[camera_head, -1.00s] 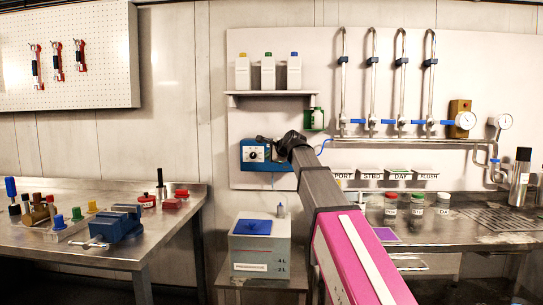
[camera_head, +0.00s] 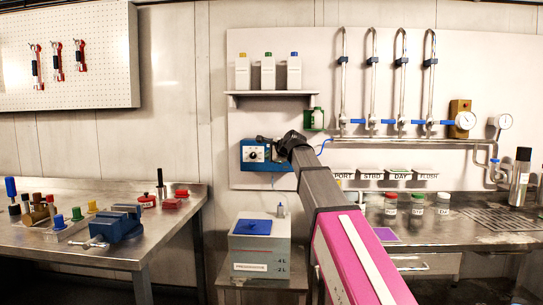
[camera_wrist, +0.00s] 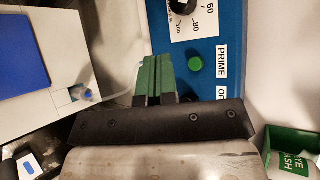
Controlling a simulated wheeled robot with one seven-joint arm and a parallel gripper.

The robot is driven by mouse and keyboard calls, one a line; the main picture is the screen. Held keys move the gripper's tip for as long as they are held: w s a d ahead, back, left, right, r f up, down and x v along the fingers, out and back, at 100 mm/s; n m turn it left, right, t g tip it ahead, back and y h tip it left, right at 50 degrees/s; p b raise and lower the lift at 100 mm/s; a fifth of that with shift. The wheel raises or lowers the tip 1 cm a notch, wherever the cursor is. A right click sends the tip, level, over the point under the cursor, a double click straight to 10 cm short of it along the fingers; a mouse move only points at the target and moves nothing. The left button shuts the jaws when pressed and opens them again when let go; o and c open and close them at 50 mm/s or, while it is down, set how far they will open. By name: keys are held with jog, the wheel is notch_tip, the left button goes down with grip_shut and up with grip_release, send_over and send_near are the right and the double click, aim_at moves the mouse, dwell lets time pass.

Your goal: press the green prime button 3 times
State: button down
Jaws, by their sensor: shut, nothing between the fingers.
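The blue panel (camera_head: 246,165) also shows on the wall in the head view, partly covered by my gripper; the button cannot be made out there. My gripper (camera_wrist: 155,57) is shut and empty, its green fingers side by side. In the wrist view the fingertips are left of the button with a visible gap in the picture. Whether they touch the panel cannot be told.
A grey tank with a blue lid (camera_head: 253,227) stands below the panel. A green holder (camera_head: 315,119) is on the wall to the right, also close by in the wrist view (camera_wrist: 290,150). A shelf with bottles (camera_head: 268,93) hangs above.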

dwell(0.5)
jog(key=s, duration=0.3)
jog(key=shift+s, duration=0.4)
jog(key=shift+w, duration=0.15)
jog(key=w, duration=0.8)
jog(key=shift+w, duration=0.25)
jog(key=shift+w+d, duration=0.1)
jog(key=shift+w, duration=0.05)
dwell(1.8)
jog(key=shift+w, duration=0.25)
